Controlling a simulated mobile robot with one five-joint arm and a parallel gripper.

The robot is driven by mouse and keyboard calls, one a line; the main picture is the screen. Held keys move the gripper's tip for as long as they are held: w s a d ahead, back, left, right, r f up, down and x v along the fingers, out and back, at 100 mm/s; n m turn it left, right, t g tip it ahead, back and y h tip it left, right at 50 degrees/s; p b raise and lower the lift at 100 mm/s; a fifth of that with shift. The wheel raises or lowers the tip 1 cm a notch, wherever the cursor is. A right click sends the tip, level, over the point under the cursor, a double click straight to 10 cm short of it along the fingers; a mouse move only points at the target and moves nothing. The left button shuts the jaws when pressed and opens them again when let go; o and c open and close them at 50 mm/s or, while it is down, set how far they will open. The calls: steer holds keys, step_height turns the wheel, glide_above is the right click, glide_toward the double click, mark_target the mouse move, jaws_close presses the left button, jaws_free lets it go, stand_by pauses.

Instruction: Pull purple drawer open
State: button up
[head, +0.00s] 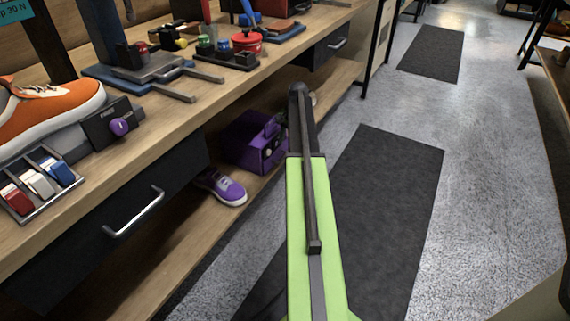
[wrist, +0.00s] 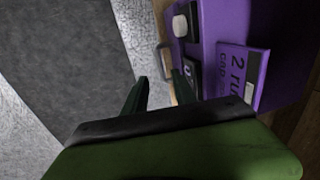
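A purple box-like unit (head: 248,143) sits on the low wooden shelf under the bench in the head view. In the wrist view the purple unit (wrist: 222,22) fills the upper right, with a raised purple panel (wrist: 243,75) bearing dark lettering, a dark label and a pale round knob-like part (wrist: 181,26). I cannot tell which part is the drawer front. My gripper (wrist: 160,88) has its two dark fingers apart with nothing between them. The right finger is close to the unit's front; contact cannot be told. In the head view I cannot make out my gripper's fingers.
A purple and white sneaker (head: 222,187) lies on the low shelf (head: 312,98) beside the unit. Above is the wooden bench (head: 190,120) with an orange sneaker (head: 50,108) and tools. A black bench drawer has a metal handle (head: 135,213). Dark mats (head: 385,190) lie on open floor.

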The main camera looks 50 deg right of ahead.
mark_target(283, 158)
steer(key=f+b, duration=0.2)
steer(key=w+f+b, duration=0.1)
steer(key=f+b, duration=0.1)
steer(key=f, duration=0.1)
steer(key=f+b, duration=0.3)
steer(key=shift+w+a+f, duration=0.2)
steer(key=shift+w, duration=0.05)
steer(key=shift+r, duration=0.1)
steer(key=shift+c, duration=0.4)
jaws_close()
stand_by(0.4)
